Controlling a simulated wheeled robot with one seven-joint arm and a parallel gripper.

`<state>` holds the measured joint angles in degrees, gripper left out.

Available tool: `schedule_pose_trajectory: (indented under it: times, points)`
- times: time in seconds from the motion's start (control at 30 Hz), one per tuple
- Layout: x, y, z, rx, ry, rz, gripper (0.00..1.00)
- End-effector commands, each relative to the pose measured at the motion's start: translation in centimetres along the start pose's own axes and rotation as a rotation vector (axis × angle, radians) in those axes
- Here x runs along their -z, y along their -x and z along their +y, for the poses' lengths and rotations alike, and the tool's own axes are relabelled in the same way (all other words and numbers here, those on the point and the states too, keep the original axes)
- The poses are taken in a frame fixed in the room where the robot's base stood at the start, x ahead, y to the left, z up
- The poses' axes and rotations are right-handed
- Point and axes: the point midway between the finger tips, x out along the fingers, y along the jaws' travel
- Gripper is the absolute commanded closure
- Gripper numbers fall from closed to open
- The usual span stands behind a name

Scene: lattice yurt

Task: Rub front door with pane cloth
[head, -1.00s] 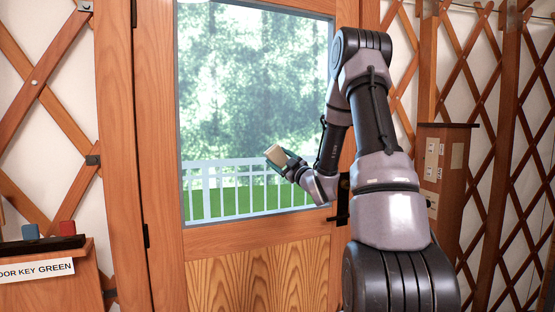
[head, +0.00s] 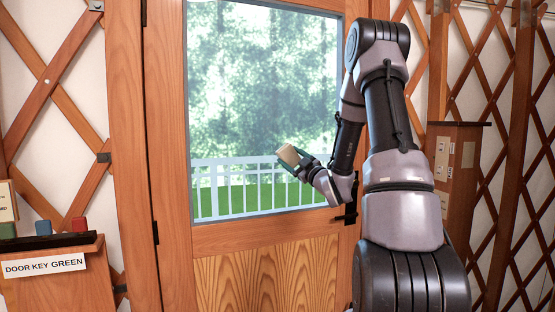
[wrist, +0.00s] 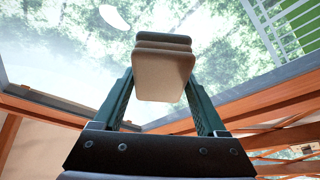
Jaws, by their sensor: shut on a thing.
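The front door (head: 265,265) is wooden with a large glass pane (head: 260,90) in its upper part. It stands straight ahead in the head view, and the pane fills the top of the wrist view. My gripper (head: 291,162) is in front of the lower part of the pane. It is shut on the folded beige pane cloth (head: 287,155), which also shows between the green fingers in the wrist view (wrist: 164,75). I cannot tell whether the cloth touches the glass. A dark door handle (head: 348,213) is partly behind my arm.
A wooden stand at the left bears a label reading DOOR KEY GREEN (head: 44,265), with a green block (head: 7,230) and a red block (head: 79,224) on top. A wooden cabinet with switch plates (head: 460,170) stands at the right by the lattice wall.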

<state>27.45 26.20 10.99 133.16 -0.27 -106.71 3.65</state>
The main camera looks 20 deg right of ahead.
Motion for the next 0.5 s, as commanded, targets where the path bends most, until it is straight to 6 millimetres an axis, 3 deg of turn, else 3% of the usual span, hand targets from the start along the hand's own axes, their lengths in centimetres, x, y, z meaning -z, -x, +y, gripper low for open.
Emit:
schedule_pose_trajectory:
  times: [0.13, 0.33, 0.5]
  points:
    - [0.5, -0.4, -0.3, 0.001, 0.001, 0.002, 0.70]
    - [2.9, -2.4, -2.0, 0.002, 0.000, 0.004, 0.70]
    - [2.8, -3.4, -2.2, 0.000, -0.001, 0.001, 0.70]
